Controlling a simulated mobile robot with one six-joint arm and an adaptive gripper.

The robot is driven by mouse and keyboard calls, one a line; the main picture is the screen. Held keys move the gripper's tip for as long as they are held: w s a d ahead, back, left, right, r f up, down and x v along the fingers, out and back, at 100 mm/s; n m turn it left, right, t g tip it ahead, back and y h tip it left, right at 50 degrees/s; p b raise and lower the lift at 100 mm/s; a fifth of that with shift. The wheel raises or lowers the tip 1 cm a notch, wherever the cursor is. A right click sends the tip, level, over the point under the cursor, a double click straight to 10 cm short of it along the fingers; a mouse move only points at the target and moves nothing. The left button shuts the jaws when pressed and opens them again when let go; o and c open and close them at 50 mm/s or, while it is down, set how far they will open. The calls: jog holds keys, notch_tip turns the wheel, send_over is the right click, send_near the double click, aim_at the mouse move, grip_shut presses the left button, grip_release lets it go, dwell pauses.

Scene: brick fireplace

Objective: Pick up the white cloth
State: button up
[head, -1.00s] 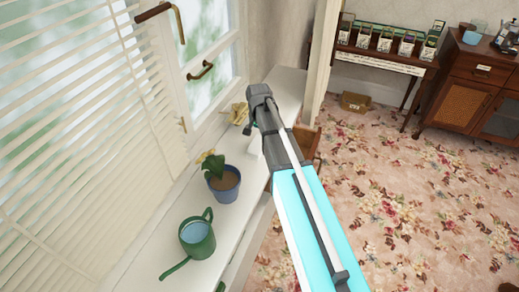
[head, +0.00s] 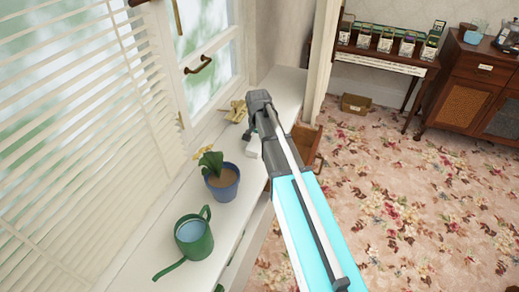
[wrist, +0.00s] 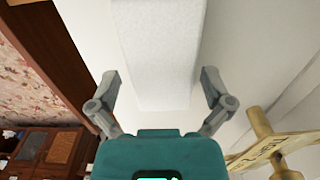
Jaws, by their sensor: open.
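The white cloth (wrist: 160,45) is a pale, textured, folded-looking block in the wrist view. It lies on the white windowsill (wrist: 245,50) and reaches up to the top of the picture. In the head view only a small white patch of the cloth (head: 254,147) shows beside my arm. My gripper (wrist: 160,76) is open, with one finger to each side of the near part of the cloth. I cannot tell whether either finger touches it. In the head view my gripper's fingers are mostly hidden behind the wrist.
A brass-coloured object with lettering (wrist: 268,150) stands close to the right finger. A blue plant pot (head: 222,185) and a green watering can (head: 194,238) stand nearer on the sill. An open wooden drawer (head: 308,150) sticks out at right. The window is at left.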

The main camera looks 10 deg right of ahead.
jog(key=shift+f, duration=0.5)
jog(key=c, duration=0.9)
jog(key=shift+o, duration=0.2)
jog(key=shift+r, duration=0.15)
notch_tip(320, 180, up, 2)
jog(key=shift+r+p, duration=0.25)
jog(key=shift+p, duration=0.9)
jog(key=s+d+r+p, duration=0.6)
jog(key=s+r+p, duration=0.4)
jog(key=s, duration=0.2)
jog(key=shift+s+d+r, duration=0.15)
jog(key=shift+d, duration=0.25)
